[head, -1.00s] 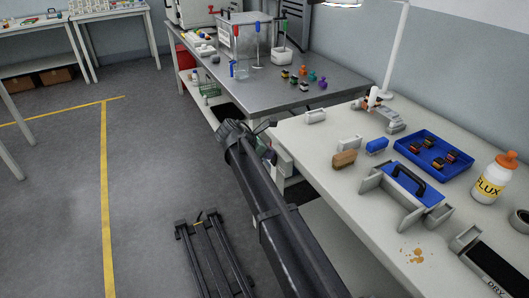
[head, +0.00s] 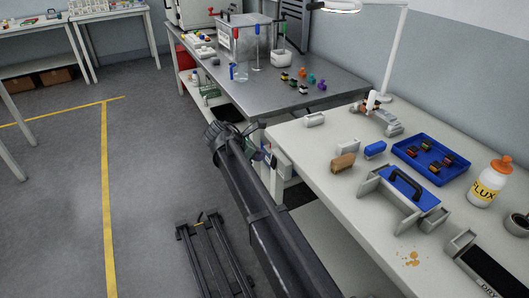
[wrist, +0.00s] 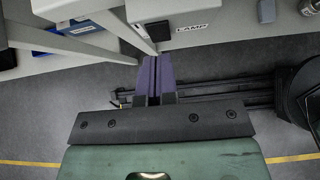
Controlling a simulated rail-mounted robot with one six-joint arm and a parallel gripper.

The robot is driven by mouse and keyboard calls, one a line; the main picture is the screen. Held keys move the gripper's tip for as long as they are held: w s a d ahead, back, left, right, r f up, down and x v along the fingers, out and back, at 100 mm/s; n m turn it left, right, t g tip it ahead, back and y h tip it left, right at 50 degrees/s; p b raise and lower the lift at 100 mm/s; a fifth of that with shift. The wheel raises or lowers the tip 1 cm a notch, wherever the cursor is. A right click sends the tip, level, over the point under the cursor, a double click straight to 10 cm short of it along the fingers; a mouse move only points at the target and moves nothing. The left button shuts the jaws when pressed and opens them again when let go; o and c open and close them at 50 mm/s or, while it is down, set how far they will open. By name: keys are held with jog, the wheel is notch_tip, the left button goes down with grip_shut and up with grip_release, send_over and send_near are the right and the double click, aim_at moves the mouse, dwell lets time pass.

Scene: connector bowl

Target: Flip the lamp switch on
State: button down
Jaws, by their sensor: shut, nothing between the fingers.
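The lamp switch box (wrist: 180,22) is pale and carries a label reading LAMP and a black switch part (wrist: 158,31). It is at the top middle of the wrist view, and in the head view a pale box (head: 268,154) shows at the bench's front side. My gripper (wrist: 152,60) is shut and empty, its two purple-grey fingers side by side. The fingertips point toward the box and appear just short of the black part; I cannot tell whether they touch. In the head view my gripper (head: 250,133) is partly hidden by my wrist. The lamp (head: 342,7) has a pale, bright head.
A steel table (head: 345,82) stands behind. The floor at left is clear.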

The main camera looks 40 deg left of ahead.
jog(key=s+a+r+p, duration=0.2)
jog(key=s+r+p, duration=0.2)
jog(key=r+p, duration=0.3)
jog(key=shift+s+a+r+p, duration=0.15)
jog(key=shift+s+r+p, duration=0.2)
jog(key=shift+r, duration=0.45)
